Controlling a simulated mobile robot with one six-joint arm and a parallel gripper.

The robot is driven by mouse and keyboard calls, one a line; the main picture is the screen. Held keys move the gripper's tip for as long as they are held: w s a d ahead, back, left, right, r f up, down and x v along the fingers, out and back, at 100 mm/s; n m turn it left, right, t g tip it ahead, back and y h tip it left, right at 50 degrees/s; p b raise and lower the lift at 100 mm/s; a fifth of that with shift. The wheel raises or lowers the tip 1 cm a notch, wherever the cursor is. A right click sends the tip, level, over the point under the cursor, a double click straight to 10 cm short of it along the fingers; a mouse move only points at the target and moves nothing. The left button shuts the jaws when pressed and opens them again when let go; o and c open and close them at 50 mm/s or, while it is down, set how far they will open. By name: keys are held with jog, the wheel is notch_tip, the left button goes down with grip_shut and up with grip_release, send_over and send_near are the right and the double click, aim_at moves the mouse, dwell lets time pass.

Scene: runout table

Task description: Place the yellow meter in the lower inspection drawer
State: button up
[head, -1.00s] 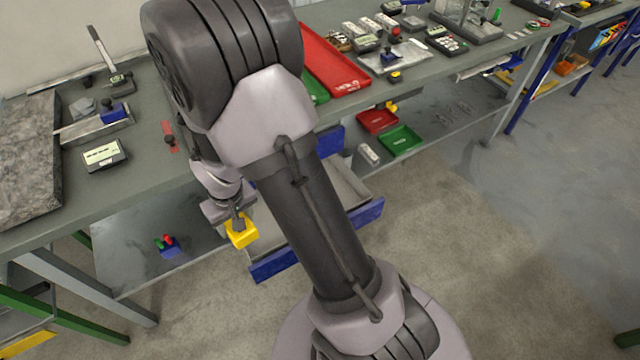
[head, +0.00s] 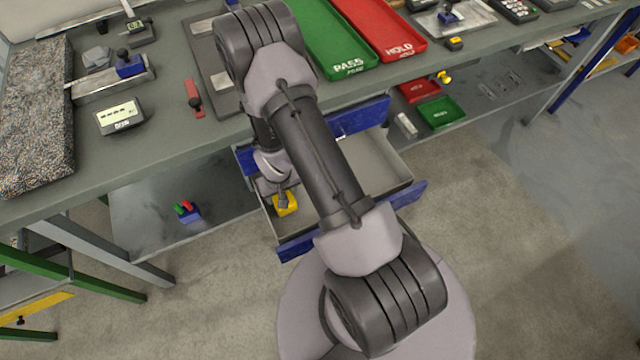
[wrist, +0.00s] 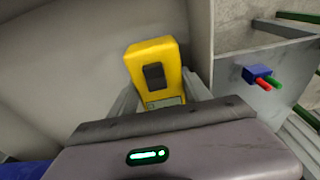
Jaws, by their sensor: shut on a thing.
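The yellow meter (head: 286,205) is held in my gripper (head: 282,197), over the left part of the open lower drawer (head: 375,172). In the wrist view the yellow meter (wrist: 152,62) sits between the two fingers, its dark block and small display facing the camera. The drawer's grey inside (wrist: 75,60) is around and below it. I cannot tell whether the meter touches the drawer floor. The drawer is pulled out with its blue front (head: 310,243) toward me, and my arm covers part of it.
A blue block with red and green pegs (head: 186,211) stands on the lower shelf left of the drawer, also in the wrist view (wrist: 258,73). Another blue drawer front (head: 362,118) is above. The bench top holds a green PASS tray (head: 330,50) and a red HOLD tray (head: 385,30).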

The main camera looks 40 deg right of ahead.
jog(key=shift+d+f+b, duration=0.1)
jog(key=shift+f+b, duration=0.2)
jog(key=shift+f, duration=0.65)
jog(key=d, duration=0.3)
jog(key=s+d, duration=0.1)
jog(key=d, duration=0.2)
jog(key=s+d, duration=0.1)
jog(key=d, duration=0.2)
jog(key=shift+r+b, duration=0.35)
jog(key=d, duration=0.1)
jog(key=s+d+p, duration=0.1)
jog(key=d, duration=0.1)
jog(key=shift+r, duration=0.1)
jog(key=shift+d+f+b, duration=0.35)
jog(key=shift+f+b, duration=0.25)
jog(key=shift+f, duration=0.3)
jog(key=shift+a+r, duration=0.15)
jog(key=shift+f+b, duration=0.25)
jog(key=shift+b, duration=0.05)
jog(key=o, duration=1.6)
jog(key=shift+r, duration=0.1)
